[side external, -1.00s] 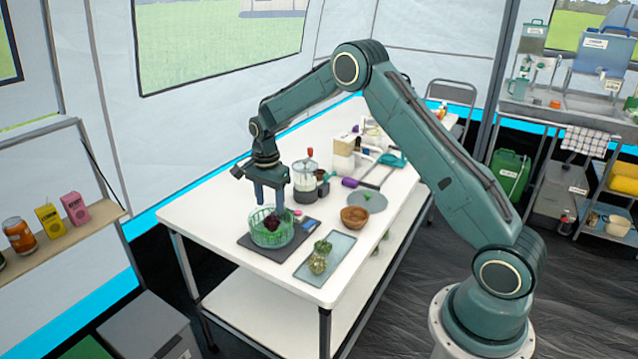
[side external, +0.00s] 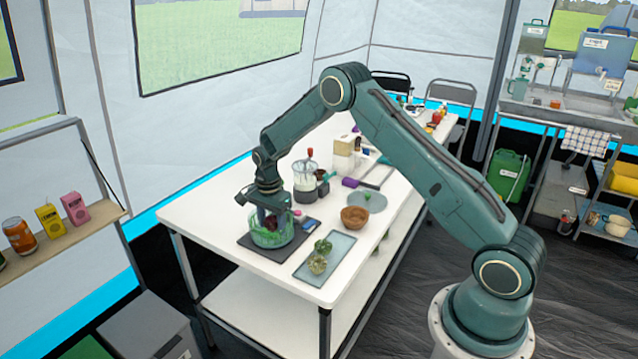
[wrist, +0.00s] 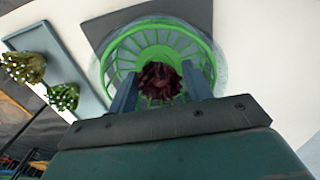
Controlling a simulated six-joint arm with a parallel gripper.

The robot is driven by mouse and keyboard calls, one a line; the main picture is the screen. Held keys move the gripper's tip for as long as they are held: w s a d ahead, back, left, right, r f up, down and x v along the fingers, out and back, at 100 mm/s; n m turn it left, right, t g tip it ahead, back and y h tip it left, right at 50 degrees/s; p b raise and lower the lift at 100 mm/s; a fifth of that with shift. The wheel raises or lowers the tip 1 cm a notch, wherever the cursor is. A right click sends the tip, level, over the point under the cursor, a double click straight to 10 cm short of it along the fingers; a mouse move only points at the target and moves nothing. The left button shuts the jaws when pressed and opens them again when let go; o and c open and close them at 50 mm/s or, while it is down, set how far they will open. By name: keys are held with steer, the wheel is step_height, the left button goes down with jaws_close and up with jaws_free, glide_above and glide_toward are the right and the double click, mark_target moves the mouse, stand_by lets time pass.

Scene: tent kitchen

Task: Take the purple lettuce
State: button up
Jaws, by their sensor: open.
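The purple lettuce (wrist: 160,80) is a dark red-purple leafy head inside a green slotted basket (wrist: 113,68), which sits in a clear bowl. In the side view the basket (side external: 262,238) stands on a dark flat mat (side external: 291,244) near the table's left end, and the lettuce (side external: 270,223) is mostly hidden. My gripper (wrist: 162,86) is open, its two fingers reaching down into the basket, one on either side of the lettuce. Whether the fingers touch it cannot be told. In the side view my gripper (side external: 268,218) points down into the bowl.
A glass-like tray (side external: 337,252) with two green vegetables (side external: 320,256) lies beside the mat. The table's front edge is close to the tray.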

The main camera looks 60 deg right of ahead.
mark_target(272, 219)
steer(key=c, duration=0.5)
steer(key=shift+c, duration=0.2)
steer(key=shift+r, duration=0.1)
steer(key=shift+r, duration=4.45)
